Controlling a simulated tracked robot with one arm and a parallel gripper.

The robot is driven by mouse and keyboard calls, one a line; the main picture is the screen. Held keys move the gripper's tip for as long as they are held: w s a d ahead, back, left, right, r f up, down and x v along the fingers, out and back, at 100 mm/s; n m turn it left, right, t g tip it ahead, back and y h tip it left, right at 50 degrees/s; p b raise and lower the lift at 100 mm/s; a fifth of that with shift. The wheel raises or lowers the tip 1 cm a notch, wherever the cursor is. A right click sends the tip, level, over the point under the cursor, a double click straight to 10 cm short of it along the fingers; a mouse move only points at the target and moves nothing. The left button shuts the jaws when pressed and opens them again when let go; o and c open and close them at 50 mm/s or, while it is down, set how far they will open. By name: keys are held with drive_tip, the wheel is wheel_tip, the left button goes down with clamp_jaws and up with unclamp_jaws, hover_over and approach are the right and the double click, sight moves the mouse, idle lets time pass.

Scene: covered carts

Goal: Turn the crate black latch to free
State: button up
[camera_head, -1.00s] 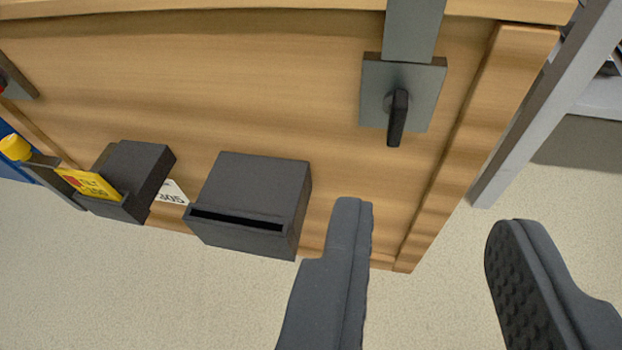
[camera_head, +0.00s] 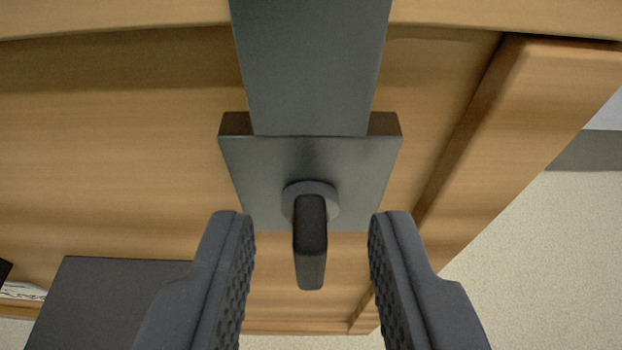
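The black latch (camera_head: 311,240) is a small dark lever on a round boss, pointing down in the picture. It sits on a grey metal plate (camera_head: 362,175) on the wooden crate (camera_head: 120,150). A grey strap (camera_head: 312,65) comes down from the crate's top edge onto the plate. My gripper (camera_head: 311,228) is open, with one finger on each side of the latch. Clear gaps show between the latch and both fingers, and nothing is held.
A dark box (camera_head: 95,295) is on the crate face at lower left, partly behind my left finger. A raised wooden batten (camera_head: 510,120) runs along the crate's right side. Pale floor (camera_head: 540,260) shows at right.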

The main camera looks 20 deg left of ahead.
drive_tip(key=shift+w+a+f, duration=0.15)
drive_tip(key=shift+w+f, duration=0.1)
drive_tip(key=shift+w, duration=0.2)
clamp_jaws()
drive_tip(key=shift+a, duration=0.15)
